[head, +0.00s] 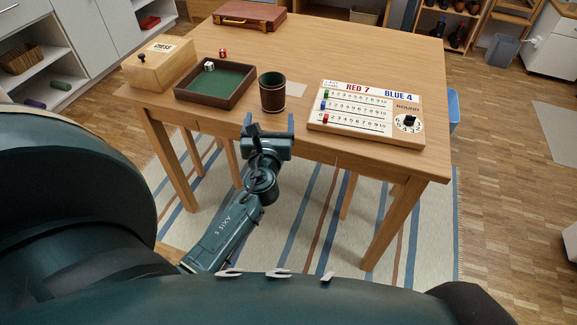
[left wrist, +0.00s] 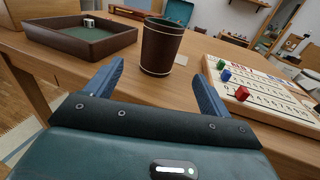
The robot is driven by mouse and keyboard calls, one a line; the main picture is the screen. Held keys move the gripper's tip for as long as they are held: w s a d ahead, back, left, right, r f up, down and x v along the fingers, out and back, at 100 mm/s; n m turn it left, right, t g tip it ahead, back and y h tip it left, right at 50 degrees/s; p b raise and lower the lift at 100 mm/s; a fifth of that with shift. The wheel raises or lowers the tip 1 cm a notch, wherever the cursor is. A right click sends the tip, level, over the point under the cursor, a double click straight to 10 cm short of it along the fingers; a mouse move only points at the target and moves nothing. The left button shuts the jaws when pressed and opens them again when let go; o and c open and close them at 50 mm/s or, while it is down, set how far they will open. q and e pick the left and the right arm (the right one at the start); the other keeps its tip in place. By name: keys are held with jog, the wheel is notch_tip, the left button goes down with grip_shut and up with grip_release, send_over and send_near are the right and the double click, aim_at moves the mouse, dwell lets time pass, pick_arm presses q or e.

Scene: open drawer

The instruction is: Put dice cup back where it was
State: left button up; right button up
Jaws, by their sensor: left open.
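The dice cup (head: 272,92) is dark brown with a green inside and stands upright on the wooden table, between the dice tray and the scoreboard. In the left wrist view the dice cup (left wrist: 161,47) stands beyond the gap between my fingers, with a small pale patch on the table beside it. My left gripper (head: 269,122) is open and empty at the table's front edge, on the near side of the cup. Its blue fingers also show in the left wrist view (left wrist: 160,85). The fingers look apart from the cup. My right gripper is not in view.
A chess box (head: 158,66) stands far left. The scoreboard (head: 365,127) is right. A red-brown case (head: 250,16) lies at the back.

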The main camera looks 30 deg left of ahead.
pick_arm(q)
jog(key=s+d+f+n+g+h, duration=0.2)
jog(key=s+d+f+n+h, duration=0.55)
jog(key=s+d+n, duration=0.4)
jog(key=s+d+r+n+h, duration=0.1)
jog(key=s+d+n+h, duration=0.2)
jog(key=n, duration=0.5)
jog(key=s+d+r+n+g+h, duration=0.1)
jog(key=s+d+r+n+h, duration=0.1)
jog(key=s+d+n, duration=0.3)
jog(key=d+n+h, duration=0.1)
jog(key=d+n, duration=0.1)
jog(key=n, duration=0.1)
jog(key=shift+s+d+r+n, duration=0.15)
jog(key=shift+s+d+n, duration=0.15)
jog(key=shift+d+n, duration=0.05)
